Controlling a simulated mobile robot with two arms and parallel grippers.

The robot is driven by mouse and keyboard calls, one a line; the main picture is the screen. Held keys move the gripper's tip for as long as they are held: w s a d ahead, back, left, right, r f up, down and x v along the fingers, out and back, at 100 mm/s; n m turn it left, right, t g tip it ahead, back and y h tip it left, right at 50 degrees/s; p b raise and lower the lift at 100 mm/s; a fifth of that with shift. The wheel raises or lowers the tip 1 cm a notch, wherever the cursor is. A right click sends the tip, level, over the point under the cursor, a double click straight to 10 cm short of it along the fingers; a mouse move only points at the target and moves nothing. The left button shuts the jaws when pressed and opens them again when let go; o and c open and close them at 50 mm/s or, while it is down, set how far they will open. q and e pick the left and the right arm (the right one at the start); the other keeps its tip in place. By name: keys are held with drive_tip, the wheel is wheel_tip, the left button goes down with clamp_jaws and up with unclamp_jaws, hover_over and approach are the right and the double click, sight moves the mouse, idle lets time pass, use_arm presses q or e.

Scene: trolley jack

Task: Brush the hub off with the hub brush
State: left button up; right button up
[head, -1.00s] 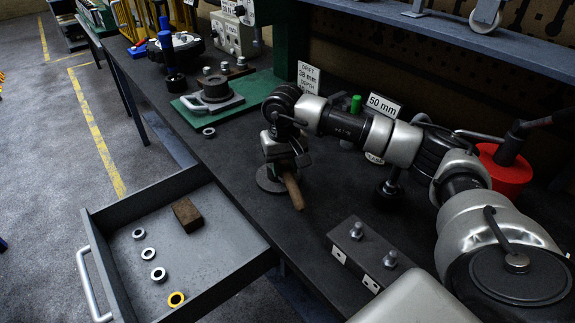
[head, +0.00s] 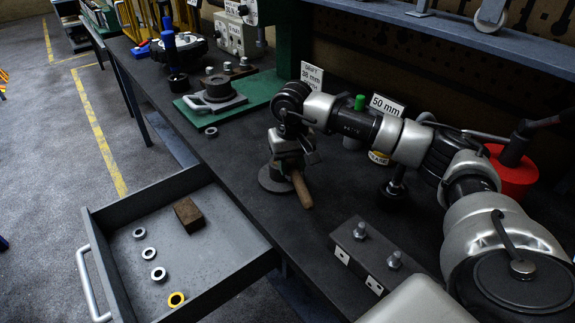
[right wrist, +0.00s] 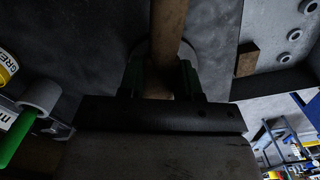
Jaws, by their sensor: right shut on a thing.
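My right gripper (head: 287,163) is shut on the wooden handle of the hub brush (head: 302,189), low over the dark bench. The handle slants down toward the near side; the bristles cannot be made out. The handle also shows in the right wrist view (right wrist: 167,35), between the fingers (right wrist: 167,82). A round dark grey disc (head: 270,182), apparently the hub, lies on the bench just behind and below the gripper, partly hidden by it. Whether the brush touches it cannot be told. My left gripper is out of view.
An open drawer (head: 228,262) at the front holds a brown block (head: 188,213) and several rings. A block with two bolts (head: 372,258) stands at the near right. A green mat (head: 262,88) bears a metal fixture (head: 217,95). A red container (head: 512,175) stands at right.

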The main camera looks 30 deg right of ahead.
drive_tip(key=shift+r+p, duration=0.45)
drive_tip(key=shift+r, duration=0.15)
drive_tip(key=shift+r+p, duration=1.6)
drive_tip(key=shift+r, duration=1.3)
drive_tip(key=s+a+f+n, duration=0.1)
drive_tip(key=s+a+f, duration=0.2)
drive_tip(key=s+a, duration=0.4)
drive_tip(key=s+a+f+n, duration=0.2)
drive_tip(key=s+a+f, duration=0.1)
drive_tip(key=s+a, duration=0.4)
drive_tip(key=shift+s+a+f+n, duration=0.15)
drive_tip(key=shift+s+a+n, duration=0.1)
drive_tip(key=shift+n, duration=0.05)
